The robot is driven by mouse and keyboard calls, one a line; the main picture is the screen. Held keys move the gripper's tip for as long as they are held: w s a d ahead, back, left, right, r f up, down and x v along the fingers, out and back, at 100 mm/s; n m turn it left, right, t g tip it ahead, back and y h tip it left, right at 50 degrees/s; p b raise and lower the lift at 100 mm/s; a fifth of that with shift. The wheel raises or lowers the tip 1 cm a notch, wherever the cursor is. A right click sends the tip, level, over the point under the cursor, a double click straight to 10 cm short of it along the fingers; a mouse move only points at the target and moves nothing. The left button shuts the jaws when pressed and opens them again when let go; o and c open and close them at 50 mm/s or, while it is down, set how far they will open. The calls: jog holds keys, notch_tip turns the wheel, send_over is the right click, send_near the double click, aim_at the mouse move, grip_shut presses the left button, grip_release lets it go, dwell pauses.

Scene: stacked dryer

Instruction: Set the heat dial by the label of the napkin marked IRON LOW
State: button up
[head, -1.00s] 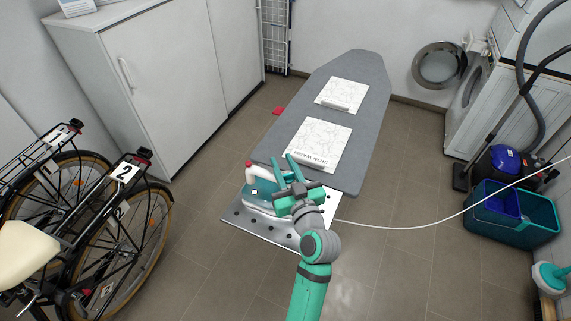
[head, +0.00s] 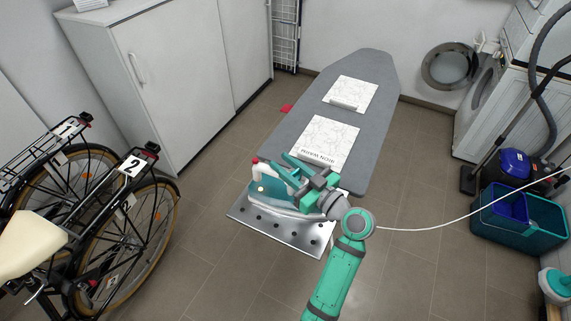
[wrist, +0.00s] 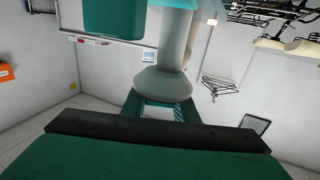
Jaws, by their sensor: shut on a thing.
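A near napkin (head: 328,133) and a far napkin (head: 354,92) lie on the grey ironing board. The near one has upside-down lettering, too small to read surely; the far one's label cannot be read. The wrist view shows neither iron nor napkins.
The grey ironing board (head: 375,120) extends away behind the iron. A white cord (head: 440,226) runs right. Bicycles (head: 130,215) stand left, a white cabinet (head: 165,75) behind them. Blue and teal tubs (head: 530,225) stand right. Floor around the rest is clear.

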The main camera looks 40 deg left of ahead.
jog(key=shift+s+a, duration=0.1)
jog(key=o, duration=1.1)
jog(key=shift+c, duration=0.2)
jog(key=s+d, duration=0.1)
jog(key=d, duration=0.9)
jog(key=shift+d, duration=0.4)
jog(key=shift+f, duration=0.1)
